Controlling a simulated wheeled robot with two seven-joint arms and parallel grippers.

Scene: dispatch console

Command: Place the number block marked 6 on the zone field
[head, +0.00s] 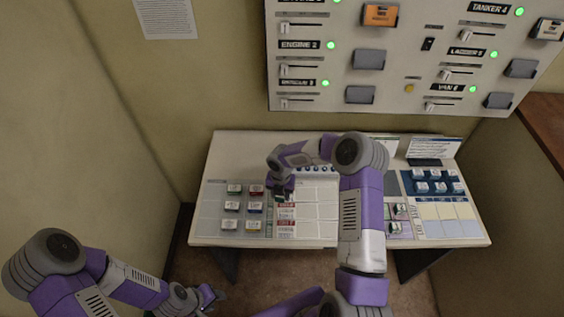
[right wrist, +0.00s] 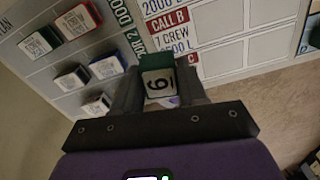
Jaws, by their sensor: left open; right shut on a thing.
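My right gripper (right wrist: 157,92) is shut on the number block (right wrist: 158,86), a white block with a black 6 and a green side. In the head view my right gripper (head: 280,192) is over the left-middle of the console, by the edge of the printed call grid (head: 312,210). The block is mostly hidden there. A gap under the block cannot be judged. No field is readable as the zone field. My left gripper (head: 212,299) is open and empty, low in front of the console's left side.
Several coloured blocks (head: 232,206) stand on the grey left panel. Blue-and-white blocks (head: 438,187) and beige and blue fields (head: 447,211) are at the right. My right arm covers part of the console's middle. A wall panel (head: 420,60) with sliders rises behind.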

